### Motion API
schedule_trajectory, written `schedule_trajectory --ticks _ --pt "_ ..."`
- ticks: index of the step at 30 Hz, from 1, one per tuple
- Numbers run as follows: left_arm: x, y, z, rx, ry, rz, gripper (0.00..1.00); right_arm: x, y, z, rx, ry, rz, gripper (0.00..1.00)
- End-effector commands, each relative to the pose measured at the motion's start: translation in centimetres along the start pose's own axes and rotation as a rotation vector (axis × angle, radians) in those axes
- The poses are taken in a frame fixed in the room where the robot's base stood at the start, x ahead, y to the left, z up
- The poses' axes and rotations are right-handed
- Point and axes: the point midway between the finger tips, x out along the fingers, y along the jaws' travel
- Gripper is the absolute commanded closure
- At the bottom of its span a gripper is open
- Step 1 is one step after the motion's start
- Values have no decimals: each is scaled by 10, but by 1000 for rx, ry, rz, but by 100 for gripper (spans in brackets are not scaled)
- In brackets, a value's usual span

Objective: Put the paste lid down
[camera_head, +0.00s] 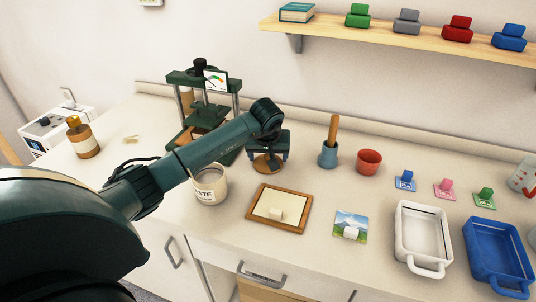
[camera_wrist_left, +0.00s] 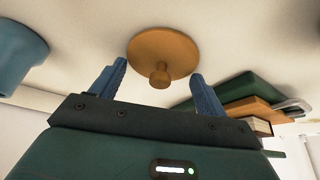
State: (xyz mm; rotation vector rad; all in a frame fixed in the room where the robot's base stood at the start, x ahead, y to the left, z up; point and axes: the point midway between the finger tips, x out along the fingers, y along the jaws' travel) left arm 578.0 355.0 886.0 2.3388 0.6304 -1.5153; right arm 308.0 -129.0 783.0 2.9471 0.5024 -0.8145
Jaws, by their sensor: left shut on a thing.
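The paste lid (camera_head: 266,165) is a round brown wooden disc with a knob. In the wrist view the lid (camera_wrist_left: 165,45) shows with its knob between the blue fingers. My left gripper (camera_head: 268,152) is shut on it and points down over the counter, behind the framed board. Whether the lid touches the counter is unclear. The paste jar (camera_head: 210,188), cream with dark lettering, stands uncovered left of the lid, its grey inside showing; my arm passes above it. My right gripper is not in view.
A green press (camera_head: 203,100) stands behind my arm. A blue pot (camera_head: 328,154) with a wooden handle and a red cup (camera_head: 369,161) stand to the right. A wooden frame (camera_head: 262,228), a landscape print (camera_head: 350,221), and white (camera_head: 424,228) and blue (camera_head: 497,246) trays lie in front.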

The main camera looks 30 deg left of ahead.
Motion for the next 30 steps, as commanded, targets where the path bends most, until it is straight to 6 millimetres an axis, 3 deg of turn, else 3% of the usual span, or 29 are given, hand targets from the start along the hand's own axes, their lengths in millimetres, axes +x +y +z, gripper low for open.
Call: schedule_trajectory --ticks 9,19,23,30 --pt "1 0 0 0 0 0 3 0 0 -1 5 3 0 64" --pt "-6 0 -2 1 1 1 3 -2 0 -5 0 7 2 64" --pt "-26 0 -3 1 5 2 3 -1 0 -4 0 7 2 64" --pt "-78 0 -2 1 5 2 3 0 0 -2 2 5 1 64"
